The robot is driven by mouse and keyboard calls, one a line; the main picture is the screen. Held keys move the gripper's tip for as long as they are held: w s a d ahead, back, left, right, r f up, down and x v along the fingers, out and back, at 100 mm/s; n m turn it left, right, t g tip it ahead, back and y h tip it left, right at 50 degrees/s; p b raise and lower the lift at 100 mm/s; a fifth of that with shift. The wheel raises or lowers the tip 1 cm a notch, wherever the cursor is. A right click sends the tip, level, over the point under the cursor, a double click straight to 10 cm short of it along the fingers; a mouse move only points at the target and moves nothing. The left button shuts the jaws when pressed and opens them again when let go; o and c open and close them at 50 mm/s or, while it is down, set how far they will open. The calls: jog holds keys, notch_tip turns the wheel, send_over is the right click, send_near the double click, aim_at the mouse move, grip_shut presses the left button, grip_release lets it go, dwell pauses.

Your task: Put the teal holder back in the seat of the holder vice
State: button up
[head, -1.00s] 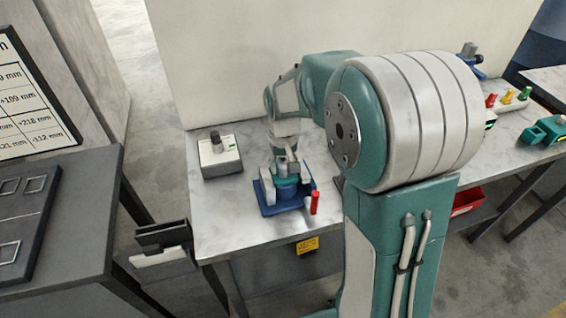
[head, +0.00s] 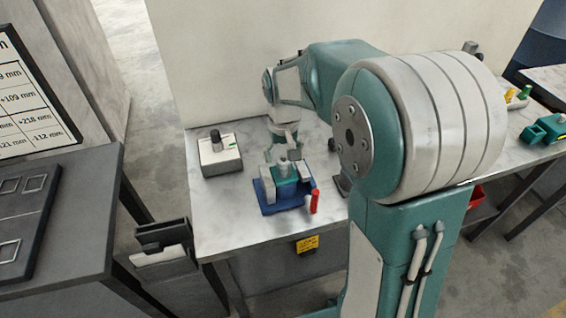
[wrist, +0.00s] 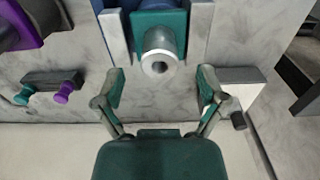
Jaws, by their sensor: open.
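The teal holder (head: 288,174) sits between the grey jaws of the holder vice (head: 285,207), which has a blue base and stands near the table's front edge. In the wrist view the holder (wrist: 174,18) shows as a teal block between two pale jaws, with a grey metal cylinder (wrist: 158,50) projecting from it. My gripper (wrist: 162,82) is open and empty, its fingers apart from the holder and short of the cylinder's end. In the head view my gripper (head: 283,148) is just behind and above the holder. I cannot tell whether the holder is fully down in the seat.
A pale box with a black knob (head: 220,155) stands left of the vice. A red handle (head: 314,202) sticks up at the vice's front right. In the wrist view a dark rack with teal and purple pieces (wrist: 52,80) lies left of my gripper.

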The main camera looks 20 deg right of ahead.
notch_tip(320, 180, up, 8)
jog(key=shift+r, duration=0.15)
dwell(0.6)
jog(key=s+r+t, duration=0.2)
jog(key=s+t, duration=0.3)
jog(key=s, duration=1.6)
jog(key=shift+t, duration=0.3)
jog(key=shift+w+r, duration=0.1)
